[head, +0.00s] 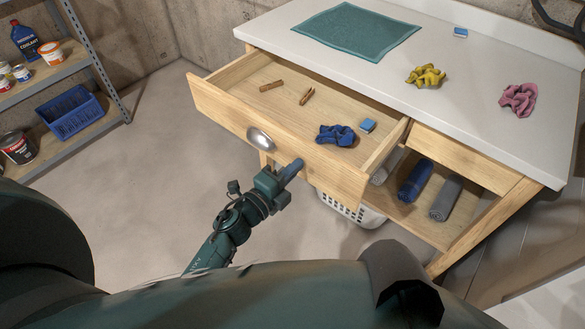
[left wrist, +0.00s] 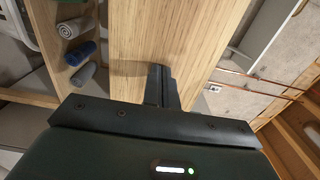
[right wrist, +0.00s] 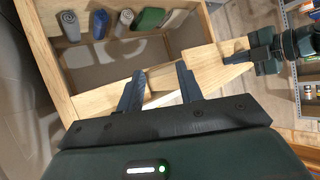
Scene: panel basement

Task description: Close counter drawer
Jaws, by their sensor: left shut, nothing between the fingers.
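The wooden counter drawer (head: 275,130) is pulled well out from under the white counter top. Its front panel has a rounded metal pull (head: 260,139). Inside lie two small brown wooden pieces, a crumpled blue cloth (head: 337,135) and a blue block. My left gripper (head: 293,169) is shut and empty, its tip at the lower part of the drawer front, right of the pull. In the left wrist view its closed fingers (left wrist: 159,82) point at the wood panel; I cannot tell if they touch. My right gripper (right wrist: 160,88) has its fingers apart with nothing held.
The counter top (head: 370,62) carries a teal mat, a yellow cloth and a pink cloth. Rolled towels (head: 415,180) lie on the shelf below. A white basket (head: 350,208) stands underneath. A metal shelf (head: 75,65) with cans and a blue bin is at left. Floor between is clear.

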